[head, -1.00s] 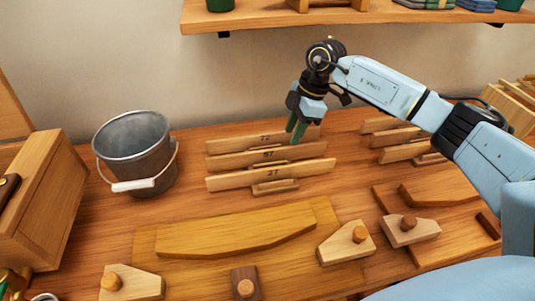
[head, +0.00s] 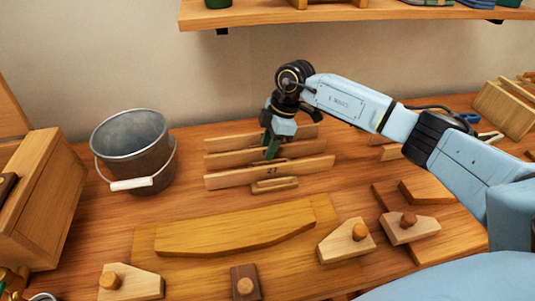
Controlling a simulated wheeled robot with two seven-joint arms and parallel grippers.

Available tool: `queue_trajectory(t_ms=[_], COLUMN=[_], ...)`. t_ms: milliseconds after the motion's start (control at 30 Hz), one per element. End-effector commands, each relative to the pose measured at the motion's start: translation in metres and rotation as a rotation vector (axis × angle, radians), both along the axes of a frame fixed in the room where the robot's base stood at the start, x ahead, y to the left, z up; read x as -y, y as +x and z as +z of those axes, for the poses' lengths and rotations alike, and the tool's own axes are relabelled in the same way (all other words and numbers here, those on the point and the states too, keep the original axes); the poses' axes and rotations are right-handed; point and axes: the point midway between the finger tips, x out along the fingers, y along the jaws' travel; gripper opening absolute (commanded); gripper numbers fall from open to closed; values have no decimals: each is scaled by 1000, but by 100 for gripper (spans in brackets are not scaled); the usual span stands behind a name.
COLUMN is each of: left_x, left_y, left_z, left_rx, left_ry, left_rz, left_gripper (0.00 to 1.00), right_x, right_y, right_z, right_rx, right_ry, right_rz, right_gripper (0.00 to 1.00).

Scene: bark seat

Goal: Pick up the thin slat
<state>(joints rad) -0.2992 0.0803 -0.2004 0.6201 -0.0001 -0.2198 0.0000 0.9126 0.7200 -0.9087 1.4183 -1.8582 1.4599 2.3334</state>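Several thin wooden slats stand on edge in a row in a low wooden holder (head: 274,185) at the middle of the bench. The front slat (head: 225,180) is marked 27. A middle slat (head: 225,160) and a back slat (head: 225,143) stand behind it; my gripper hides parts of both. I cannot tell which one is the thin slat. My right gripper (head: 271,152) points down at the middle of the row, its green fingertips low behind the front slat. The gap between its fingers is not clear, nor whether they touch a slat. My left gripper is not in view.
A metal bucket (head: 133,155) stands left of the slats. More slats (head: 392,153) stand to the right, partly behind my arm. A curved board (head: 235,232) and wooden clamp blocks (head: 346,243) lie in front. A shelf (head: 350,16) overhangs the back.

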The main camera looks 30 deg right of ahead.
Motion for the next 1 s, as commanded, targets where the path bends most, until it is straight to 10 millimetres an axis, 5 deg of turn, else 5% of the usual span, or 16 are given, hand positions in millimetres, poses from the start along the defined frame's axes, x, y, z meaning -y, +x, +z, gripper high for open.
queue_trajectory(t_ms=[767, 1000], left_x=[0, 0], left_y=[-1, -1], left_z=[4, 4], left_rx=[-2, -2], left_ry=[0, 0], left_rz=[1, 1], left_gripper=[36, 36], right_x=[0, 0], right_y=[0, 0], right_z=[-5, -5], right_rx=[1, 1], right_ry=[1, 1], right_rz=[1, 1], right_gripper=[35, 7])
